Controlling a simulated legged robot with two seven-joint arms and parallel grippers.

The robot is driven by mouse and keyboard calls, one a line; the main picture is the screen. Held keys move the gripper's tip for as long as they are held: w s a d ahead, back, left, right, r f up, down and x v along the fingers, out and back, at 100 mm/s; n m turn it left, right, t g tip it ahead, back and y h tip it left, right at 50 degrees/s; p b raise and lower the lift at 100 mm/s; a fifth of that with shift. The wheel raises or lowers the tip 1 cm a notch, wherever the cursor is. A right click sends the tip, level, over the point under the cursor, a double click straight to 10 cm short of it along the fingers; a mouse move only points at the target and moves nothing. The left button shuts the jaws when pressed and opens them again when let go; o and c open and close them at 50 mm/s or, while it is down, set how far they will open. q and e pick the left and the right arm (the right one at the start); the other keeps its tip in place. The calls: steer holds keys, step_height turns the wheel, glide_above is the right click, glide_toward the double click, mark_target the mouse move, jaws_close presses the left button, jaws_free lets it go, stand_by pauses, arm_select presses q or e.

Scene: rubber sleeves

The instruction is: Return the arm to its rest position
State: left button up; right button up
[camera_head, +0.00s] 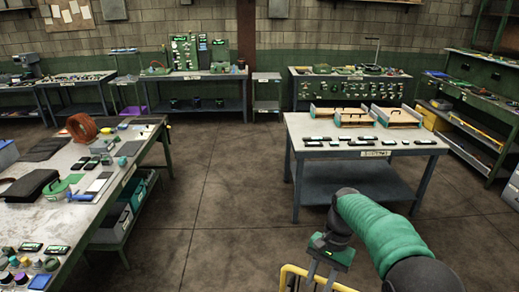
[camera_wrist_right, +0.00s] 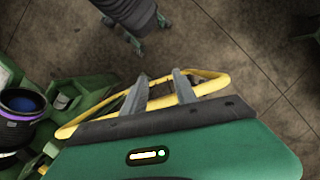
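My right arm (camera_head: 375,225), in a green ribbed sleeve, reaches in from the lower right of the head view. Its right gripper (camera_head: 318,283) points down near the bottom edge, over the floor and in front of my body. In the right wrist view, its two grey fingers (camera_wrist_right: 160,76) stand apart with nothing held between them. A yellow rail (camera_wrist_right: 213,88) passes close by the fingers there; whether it touches them I cannot tell. The rail also shows in the head view (camera_head: 287,270). My left gripper is not in view.
A table (camera_head: 290,133) with small devices and trays stands ahead, beyond the right arm. A cluttered workbench (camera_head: 60,220) runs along the left. Bare floor (camera_head: 225,200) lies between them. Several benches line the back wall, and a shelf unit (camera_head: 470,150) stands at the right.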

steer(key=s+d+f+n+t+h+b, duration=0.1)
steer(key=s+d+f+n+t+b, duration=0.1)
steer(key=s+f, duration=0.5)
steer(key=s+d+f+n+t+h+b, duration=0.1)
steer(key=s+f+n+t+b, duration=0.2)
steer(key=s, duration=0.7)
step_height(320, 180, down, 4)
steer(key=n+b, duration=0.2)
steer(key=b, duration=0.2)
steer(key=shift+s+d+f, duration=0.2)
steer(key=shift+d, duration=0.15)
